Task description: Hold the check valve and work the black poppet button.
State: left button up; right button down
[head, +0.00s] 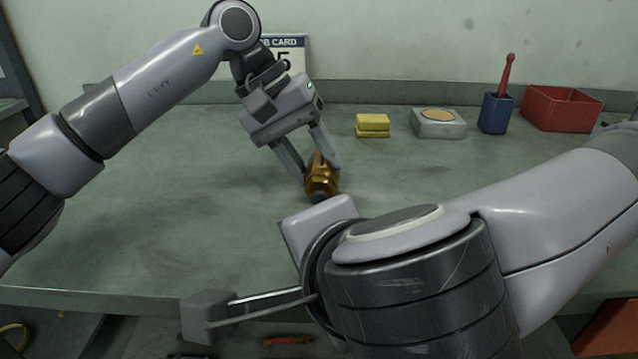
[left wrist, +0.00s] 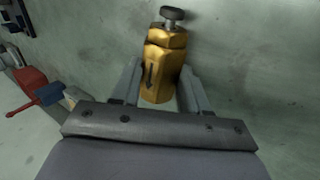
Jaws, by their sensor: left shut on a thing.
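The check valve is a brass-coloured, faceted body (head: 321,172) near the middle of the bench; it also shows in the left wrist view (left wrist: 158,72), with a dark arrow on its side. My left gripper (head: 308,170) is shut on it, one finger on each side. The black poppet button (left wrist: 172,13) is a dark round knob on a short stem at the valve's far end in the left wrist view. In the head view, this end faces the camera. My right gripper (head: 207,316) is at the lower left, by the bench's front edge, apart from the valve; its jaw gap is unclear.
Along the back stand yellow sponges (head: 373,125), a grey block with a tan disc (head: 438,123), a blue holder (head: 495,114) with a red-handled tool, and a red bin (head: 560,108). My right arm covers much of the front right. The bench's left part (head: 180,190) is clear.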

dwell(0.4)
pick_arm(q)
jog(key=o, duration=1.2)
jog(key=shift+o, duration=0.2)
jog(key=shift+a, duration=0.1)
